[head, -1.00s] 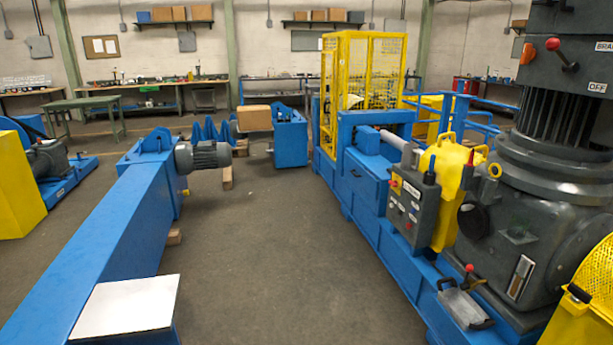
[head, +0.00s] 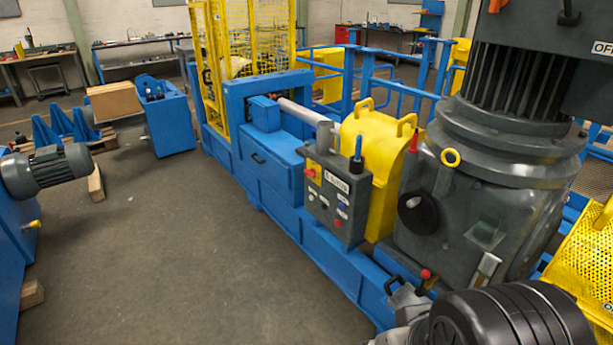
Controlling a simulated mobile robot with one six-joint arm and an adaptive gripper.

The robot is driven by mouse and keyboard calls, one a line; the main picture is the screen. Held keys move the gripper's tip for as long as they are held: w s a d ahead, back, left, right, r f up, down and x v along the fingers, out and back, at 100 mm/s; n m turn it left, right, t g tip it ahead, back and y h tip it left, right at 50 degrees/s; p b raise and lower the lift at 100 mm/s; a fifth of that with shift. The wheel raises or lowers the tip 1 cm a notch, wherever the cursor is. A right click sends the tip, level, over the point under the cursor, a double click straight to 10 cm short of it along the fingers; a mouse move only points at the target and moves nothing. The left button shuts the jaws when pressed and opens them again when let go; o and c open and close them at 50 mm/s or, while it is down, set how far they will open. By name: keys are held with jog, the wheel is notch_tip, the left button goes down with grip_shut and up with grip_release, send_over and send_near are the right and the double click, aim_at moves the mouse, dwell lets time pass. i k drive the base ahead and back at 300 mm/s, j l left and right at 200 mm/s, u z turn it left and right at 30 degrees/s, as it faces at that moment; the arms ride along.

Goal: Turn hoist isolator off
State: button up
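A grey control box (head: 352,208) stands on the blue machine frame, right of the middle. On its face are a red knob on a yellow plate (head: 312,171), a white label and several small buttons. The label is too small to read, so I cannot tell whether this is the hoist isolator. A dark, ribbed, rounded part (head: 505,322) at the bottom right appears to be my arm. My gripper is not in view.
A large grey motor and gearbox (head: 480,190) stands right of the box, with an OFF label (head: 602,47) above. A yellow cover (head: 366,140) sits behind the box. Yellow mesh guards and blue rails flank the machine. The grey floor (head: 190,260) is open at left of centre.

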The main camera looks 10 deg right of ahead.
aim_at(312, 174)
jog(key=i+j, duration=0.15)
jog(key=i, duration=0.35)
jog(key=i+j+z, duration=0.1)
jog(key=i, duration=0.4)
jog(key=i+j, duration=0.3)
jog(key=i, duration=0.15)
jog(key=i+j, duration=0.2)
jog(key=i, duration=0.3)
jog(key=i+j+z, duration=0.1)
jog(key=i, duration=0.35)
jog(key=i+j, duration=0.35)
jog(key=i, duration=0.15)
jog(key=z, duration=0.05)
